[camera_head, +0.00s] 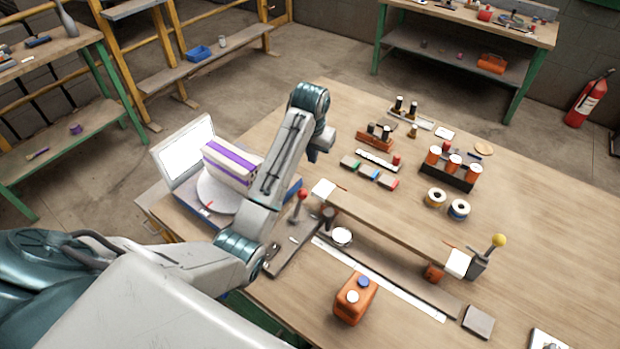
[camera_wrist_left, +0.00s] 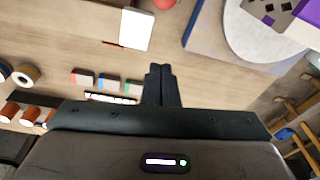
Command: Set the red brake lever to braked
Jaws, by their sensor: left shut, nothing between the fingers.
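The red brake lever (camera_head: 302,195) has a red ball knob on a short stalk. It stands at the left end of a long bench fixture, beside my left forearm. In the left wrist view only part of a red ball (camera_wrist_left: 165,3) shows at the top edge, beyond the fingertips. My left gripper (camera_head: 313,156) hangs over the table behind the lever, apart from it, and is partly hidden by its own wrist. In the left wrist view its fingers (camera_wrist_left: 161,68) are together and empty. My right gripper is not in view.
A second lever with a yellow knob (camera_head: 498,240) stands at the fixture's right end. A purple-striped block (camera_head: 232,163) sits on a round plate left of my forearm. Coloured blocks (camera_head: 371,174), spools and an orange can (camera_head: 354,299) stand around. The table's far right is clear.

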